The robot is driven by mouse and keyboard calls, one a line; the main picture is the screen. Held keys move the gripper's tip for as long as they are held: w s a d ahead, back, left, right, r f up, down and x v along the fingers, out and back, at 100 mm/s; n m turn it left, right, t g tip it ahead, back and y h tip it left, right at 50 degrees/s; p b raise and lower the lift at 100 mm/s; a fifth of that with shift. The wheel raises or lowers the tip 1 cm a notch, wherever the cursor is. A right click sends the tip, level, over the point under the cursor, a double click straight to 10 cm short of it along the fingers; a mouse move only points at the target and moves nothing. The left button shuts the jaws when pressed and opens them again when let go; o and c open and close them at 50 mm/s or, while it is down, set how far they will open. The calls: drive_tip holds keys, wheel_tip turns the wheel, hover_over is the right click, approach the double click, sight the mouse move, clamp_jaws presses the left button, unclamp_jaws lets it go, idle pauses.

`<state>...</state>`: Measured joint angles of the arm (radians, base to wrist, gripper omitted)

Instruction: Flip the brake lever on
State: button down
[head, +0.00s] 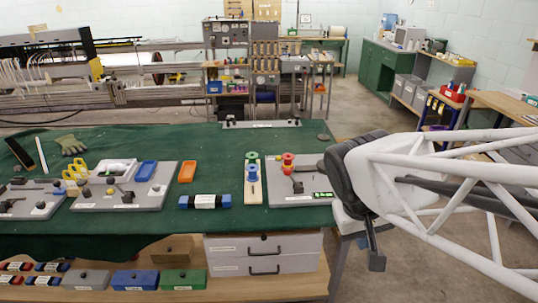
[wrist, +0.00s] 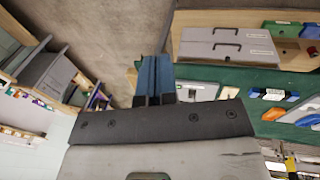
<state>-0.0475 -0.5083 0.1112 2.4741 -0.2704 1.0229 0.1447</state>
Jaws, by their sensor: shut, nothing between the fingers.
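My gripper (head: 375,258) hangs off the right end of the table in the head view, apart from everything on it. In the wrist view its blue-grey fingers (wrist: 153,80) are together and empty. Other grey panels (head: 150,200) and (head: 45,209) on the left also carry small black levers or knobs. The labels are too small to read, so I cannot tell which lever is the brake lever.
Open floor lies right of the table.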

sight(293, 180)
drive_tip(key=w+a+f+n+t+h, duration=0.1)
drive_tip(key=w+f+n+h, duration=0.4)
drive_tip(key=w, duration=0.7)
drive_tip(key=w+f+t+h, duration=0.1)
drive_tip(key=w+f+h, duration=0.3)
drive_tip(key=w+h, duration=0.5)
drive_tip(key=w+a+f+n+t+y, duration=0.2)
drive_tip(key=w+a+f+n+t, duration=0.1)
drive_tip(key=w+a+f+t, duration=0.1)
drive_tip(key=w+a+f+n+t+y, duration=0.2)
drive_tip(key=w+a+f+n+t, duration=0.1)
drive_tip(key=w+a+f+t, duration=0.2)
drive_tip(key=w+a+f+n+t+y, duration=0.2)
drive_tip(key=w+a+f+t, duration=0.3)
drive_tip(key=w+a, duration=0.3)
drive_tip(key=shift+a+f+n, duration=0.3)
drive_tip(key=shift+a+f, duration=0.05)
drive_tip(key=shift+a, duration=0.2)
drive_tip(key=shift+a+f+n, duration=0.3)
drive_tip(key=shift+a+f, duration=0.05)
drive_tip(key=shift+a, duration=0.2)
drive_tip(key=shift+d, duration=0.1)
